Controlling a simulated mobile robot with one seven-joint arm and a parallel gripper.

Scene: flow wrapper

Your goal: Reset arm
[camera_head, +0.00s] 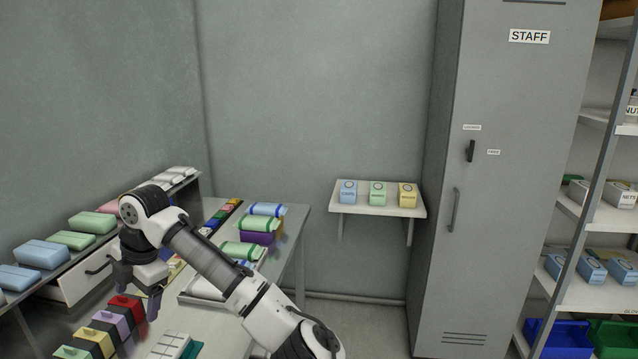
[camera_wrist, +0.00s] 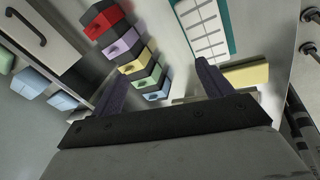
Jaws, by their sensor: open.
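My gripper (camera_head: 139,281) hangs from my bent arm over the left workbench (camera_head: 222,341) in the head view. Its two fingers are spread apart, and nothing shows between them. A row of coloured blocks with knobs lies just below and beside it: red (camera_head: 126,306), purple (camera_head: 113,324) and yellow ones among them. In the wrist view the gripper (camera_wrist: 160,92) shows both dark fingers apart. The red block (camera_wrist: 104,22) and purple block (camera_wrist: 121,43) lie beyond the left finger there. The gripper looks apart from the blocks.
A white gridded tray on a teal base (camera_wrist: 205,25) lies on the bench. A raised shelf with pastel packs (camera_head: 42,253) and a drawer (camera_head: 85,280) line the left. Wrapped rolls (camera_head: 258,224) lie at the back. A wall shelf (camera_head: 376,208) and grey locker (camera_head: 500,180) stand right.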

